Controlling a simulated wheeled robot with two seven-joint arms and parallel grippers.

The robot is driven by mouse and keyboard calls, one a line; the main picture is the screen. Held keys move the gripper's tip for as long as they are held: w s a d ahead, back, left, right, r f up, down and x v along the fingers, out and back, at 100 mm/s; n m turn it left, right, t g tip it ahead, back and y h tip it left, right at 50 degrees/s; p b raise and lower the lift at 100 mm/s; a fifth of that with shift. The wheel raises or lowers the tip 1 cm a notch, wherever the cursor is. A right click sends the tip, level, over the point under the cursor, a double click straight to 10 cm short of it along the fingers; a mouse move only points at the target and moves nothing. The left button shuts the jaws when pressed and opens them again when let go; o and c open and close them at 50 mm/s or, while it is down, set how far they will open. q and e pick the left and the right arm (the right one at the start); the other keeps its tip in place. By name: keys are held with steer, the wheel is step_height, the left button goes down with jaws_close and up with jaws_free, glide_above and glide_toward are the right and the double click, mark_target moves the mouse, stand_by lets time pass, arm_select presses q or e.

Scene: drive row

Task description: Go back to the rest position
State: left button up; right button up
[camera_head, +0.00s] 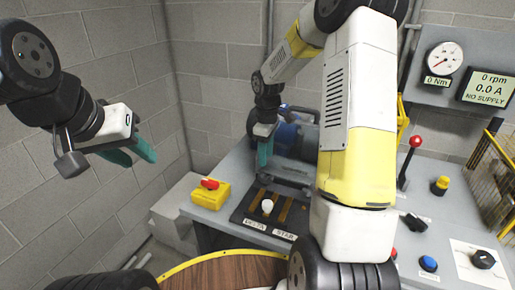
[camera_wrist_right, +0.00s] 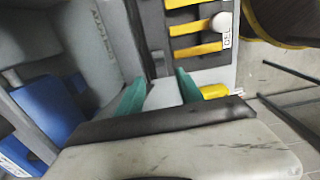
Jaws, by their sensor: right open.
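My right arm reaches over the grey bench (camera_head: 237,165), and its gripper (camera_head: 264,155) points down above the bench, behind the black DELTA/STAR plate (camera_head: 242,216). In the right wrist view its two teal fingers (camera_wrist_right: 160,92) stand apart with nothing between them. The white knob (camera_head: 267,206) on the plate is clear of the fingers and sits by the DELTA label; it also shows in the right wrist view (camera_wrist_right: 221,22). My left gripper (camera_head: 132,152) hangs in free air at the left, before the wall; the gap between its teal fingers is unclear.
A blue motor (camera_head: 289,138) stands behind my right arm. A yellow box with a red switch (camera_head: 210,186) is at the bench's left end. A red-topped lever (camera_head: 415,143), a yellow button (camera_head: 440,185) and a blue button (camera_head: 428,263) are at right. The display (camera_head: 486,88) reads NO SUPPLY.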

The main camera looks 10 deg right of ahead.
steer(key=s+a+r+m+t, duration=0.1)
steer(key=s+r+m+t, duration=0.45)
steer(key=s+r, duration=1.1)
steer(key=s+a+r+m+y, duration=0.1)
steer(key=s+r+m, duration=0.3)
steer(key=s, duration=0.4)
steer(key=shift+a+m+t+y, duration=0.25)
steer(key=shift+m+t+y, duration=0.1)
steer(key=shift+m+y, duration=0.3)
steer(key=shift+w, duration=0.1)
